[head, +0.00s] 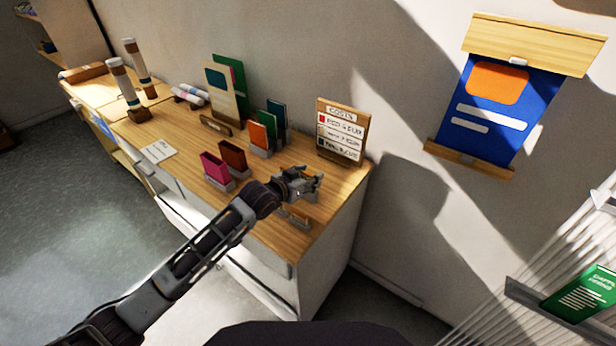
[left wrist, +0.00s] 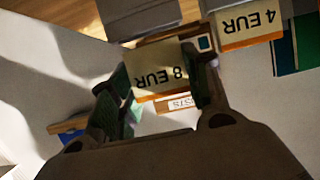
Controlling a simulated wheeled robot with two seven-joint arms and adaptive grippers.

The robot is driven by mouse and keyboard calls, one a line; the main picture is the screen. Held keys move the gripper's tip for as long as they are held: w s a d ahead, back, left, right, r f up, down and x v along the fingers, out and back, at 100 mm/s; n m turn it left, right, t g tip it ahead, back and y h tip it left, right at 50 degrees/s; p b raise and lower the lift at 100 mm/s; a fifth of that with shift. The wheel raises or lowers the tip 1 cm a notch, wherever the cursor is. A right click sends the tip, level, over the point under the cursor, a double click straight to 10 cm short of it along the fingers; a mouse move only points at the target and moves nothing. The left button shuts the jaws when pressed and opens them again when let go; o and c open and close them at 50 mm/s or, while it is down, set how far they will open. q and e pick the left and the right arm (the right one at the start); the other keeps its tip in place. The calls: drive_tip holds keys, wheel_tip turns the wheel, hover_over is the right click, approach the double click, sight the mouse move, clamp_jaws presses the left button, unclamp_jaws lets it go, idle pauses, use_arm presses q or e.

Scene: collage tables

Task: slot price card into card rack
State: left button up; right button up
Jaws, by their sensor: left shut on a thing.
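My left gripper (head: 301,184) is over the right part of the wooden counter (head: 290,243). In the left wrist view its fingers (left wrist: 158,88) are shut on a cream price card reading "8 EUR" (left wrist: 160,72) with an orange edge. The text appears upside down. A similar "4 EUR" card (left wrist: 250,30) is close by at the upper right. Grey blocks (left wrist: 140,16) lie at the top edge, by the cards; I cannot tell whether the held card touches one. I cannot make out which piece is the card rack.
Grey holders with pink (head: 214,167) and brown (head: 233,155) pieces stand left of the gripper. A "COSTS" board (head: 341,130) stands at the counter's back right. A white sheet (head: 158,150) lies on clear counter at left. A blue board (head: 495,108) hangs on the wall.

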use_arm(q)
drive_tip(key=shift+f, duration=0.3)
idle(0.5)
drive_tip(key=shift+f, duration=0.65)
idle(0.5)
drive_tip(key=o, duration=0.8)
drive_tip(key=shift+f, duration=0.1)
drive_tip(key=o, duration=0.4)
drive_tip(key=shift+c, duration=0.2)
drive_tip(key=shift+r, duration=0.3)
